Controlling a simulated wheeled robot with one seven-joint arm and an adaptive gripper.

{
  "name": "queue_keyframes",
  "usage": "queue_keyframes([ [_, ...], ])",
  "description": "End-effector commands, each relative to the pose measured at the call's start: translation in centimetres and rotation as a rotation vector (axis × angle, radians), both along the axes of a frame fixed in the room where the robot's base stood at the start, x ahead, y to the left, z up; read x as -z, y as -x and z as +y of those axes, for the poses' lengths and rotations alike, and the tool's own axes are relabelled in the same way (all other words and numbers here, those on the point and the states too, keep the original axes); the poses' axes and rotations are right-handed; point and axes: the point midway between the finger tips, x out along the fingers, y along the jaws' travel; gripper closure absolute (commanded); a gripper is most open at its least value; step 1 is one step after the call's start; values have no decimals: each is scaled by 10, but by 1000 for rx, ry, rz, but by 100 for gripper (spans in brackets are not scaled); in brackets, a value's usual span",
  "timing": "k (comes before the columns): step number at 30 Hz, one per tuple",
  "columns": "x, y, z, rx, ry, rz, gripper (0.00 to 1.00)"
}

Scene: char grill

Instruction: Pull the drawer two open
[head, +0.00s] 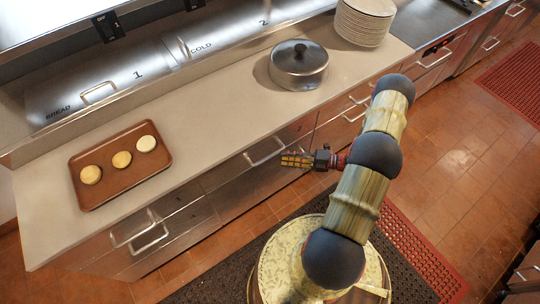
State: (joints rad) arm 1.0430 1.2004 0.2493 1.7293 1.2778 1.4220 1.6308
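My gripper (297,160) is in front of the counter's front face, with its yellowish fingers pointing left. It is beside the bar handle (265,152) of a steel front below the counter edge; I cannot tell if it touches it. The fingers are too small to tell open from shut, and I see nothing held. The panel marked 2 and COLD (240,32) is at the back of the counter, right of the panel marked 1 and BREAD (130,72). None visibly stands out.
A brown tray (85,200) with three round buns lies on the counter's left. A lidded steel pot (299,68) and a stack of white plates (363,22) stand further right. More handles (150,240) line the counter front. Red and dark mats (420,252) cover the floor.

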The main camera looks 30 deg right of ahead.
Motion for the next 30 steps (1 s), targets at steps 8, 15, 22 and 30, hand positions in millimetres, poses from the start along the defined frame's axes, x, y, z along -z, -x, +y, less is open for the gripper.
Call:
queue_keyframes([
  [8,3,-12,15,1,-33,34,69],
  [15,8,-37,43,-1,-31,34,69],
  [22,10,-50,57,2,-30,32,69],
  [30,10,-52,58,3,-29,32,69],
])
